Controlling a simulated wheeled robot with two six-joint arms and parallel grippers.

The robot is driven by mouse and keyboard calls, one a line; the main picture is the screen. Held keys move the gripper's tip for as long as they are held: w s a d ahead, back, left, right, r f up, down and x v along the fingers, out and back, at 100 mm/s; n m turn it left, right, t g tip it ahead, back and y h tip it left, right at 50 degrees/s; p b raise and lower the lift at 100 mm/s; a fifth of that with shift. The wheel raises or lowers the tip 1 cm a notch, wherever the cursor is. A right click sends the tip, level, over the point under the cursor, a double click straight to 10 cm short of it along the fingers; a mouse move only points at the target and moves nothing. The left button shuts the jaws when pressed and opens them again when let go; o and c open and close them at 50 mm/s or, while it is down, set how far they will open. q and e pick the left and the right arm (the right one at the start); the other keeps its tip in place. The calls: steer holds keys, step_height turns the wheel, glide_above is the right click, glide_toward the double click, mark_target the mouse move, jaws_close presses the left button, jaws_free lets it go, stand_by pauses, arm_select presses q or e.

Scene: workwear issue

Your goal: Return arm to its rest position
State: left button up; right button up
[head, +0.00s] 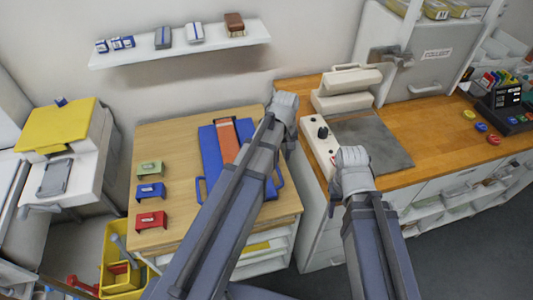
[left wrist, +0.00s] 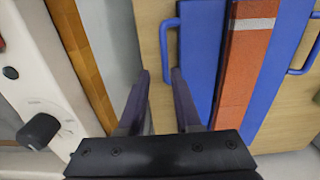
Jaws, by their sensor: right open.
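My left gripper (head: 286,108) reaches over the gap between the pale wooden table and the orange-brown wooden counter. In the left wrist view its two dark fingers (left wrist: 159,78) stand apart with nothing between them. A blue board (left wrist: 203,50) with an orange-red strip (left wrist: 246,62) lies beside them on the table. My right gripper (head: 352,165) is over the counter's front edge, by the grey mat and the white dial box. Its fingers are hardly visible in the head view, and I see no object in it.
The pale table (head: 165,135) bears the blue board and green, blue and red brackets. A white box with a dark dial (head: 322,141), a press-like machine (head: 345,90) and a grey mat (head: 385,140) are on the counter. A white shelf (head: 180,47) hangs above. A yellow bin (head: 118,262) stands below left.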

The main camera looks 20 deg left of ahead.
arm_select(q)
steer(key=s+d+m+y, duration=0.1)
steer(key=s+d+m, duration=0.8)
steer(key=s, duration=0.5)
steer(key=shift+s+d+m, duration=0.3)
steer(key=shift+d+m, duration=0.1)
steer(key=shift+m, duration=0.4)
